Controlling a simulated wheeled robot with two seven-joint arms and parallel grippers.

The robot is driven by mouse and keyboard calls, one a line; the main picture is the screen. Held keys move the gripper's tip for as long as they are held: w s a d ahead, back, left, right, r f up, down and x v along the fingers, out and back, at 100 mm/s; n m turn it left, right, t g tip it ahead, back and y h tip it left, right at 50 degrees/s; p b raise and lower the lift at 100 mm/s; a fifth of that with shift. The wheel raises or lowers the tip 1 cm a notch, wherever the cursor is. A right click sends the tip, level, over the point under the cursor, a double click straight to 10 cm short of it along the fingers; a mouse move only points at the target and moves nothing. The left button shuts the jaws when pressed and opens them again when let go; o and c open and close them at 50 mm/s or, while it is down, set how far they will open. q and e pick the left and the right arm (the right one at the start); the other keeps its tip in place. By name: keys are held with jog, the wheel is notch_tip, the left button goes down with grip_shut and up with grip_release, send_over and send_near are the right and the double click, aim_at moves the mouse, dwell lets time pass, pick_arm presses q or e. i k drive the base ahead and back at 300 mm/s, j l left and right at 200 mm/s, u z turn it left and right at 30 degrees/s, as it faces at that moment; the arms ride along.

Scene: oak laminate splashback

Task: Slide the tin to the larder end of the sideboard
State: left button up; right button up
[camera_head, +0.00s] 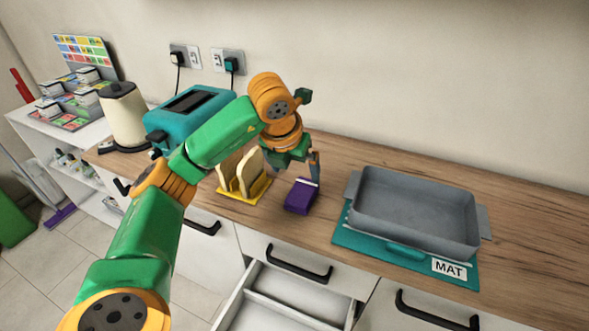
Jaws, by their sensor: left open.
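The tin (415,213) is a grey, rectangular, open-topped pan with side handles. It appears empty and sits on a teal mat (459,280) labelled "MAT" on the right part of the wooden sideboard top (535,225). My left gripper (314,172) is open and points down to the left of the tin, apart from it. Its fingers are just above or beside a small purple block (301,197) with a pale edge; I cannot tell whether they touch it. My right gripper is out of view.
A yellow rack with bread slices (241,175), a teal toaster (189,113) and a cream kettle (123,115) stand to the left. An open drawer (286,298) juts out below the front edge. The worktop right of the tin is clear.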

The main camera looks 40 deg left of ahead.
aim_at(445, 221)
jog(key=k, duration=1.5)
